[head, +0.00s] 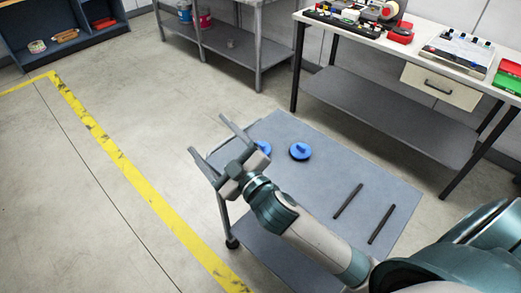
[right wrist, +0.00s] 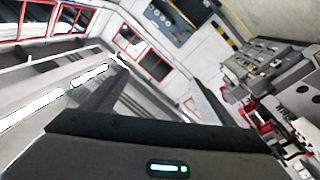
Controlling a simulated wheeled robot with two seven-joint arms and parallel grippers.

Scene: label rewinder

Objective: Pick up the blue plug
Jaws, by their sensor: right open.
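A blue plug (head: 300,151) with a round base and a raised grip lies on the top of the grey cart (head: 318,182). A second blue piece (head: 264,146) lies to its left, partly hidden behind my right gripper. My right gripper (head: 206,132) is open and empty, its two fingers spread apart. In the picture it is over the cart's left edge, left of both blue pieces and pointing away to the upper left. The right wrist view shows neither blue piece. My left gripper is not in view.
Two dark bars (head: 348,200) (head: 382,223) lie on the cart's right part. A white-topped workbench (head: 425,45) with devices stands behind right. A grey table (head: 245,40) stands at the back. Open floor with a yellow line (head: 130,170) is at left.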

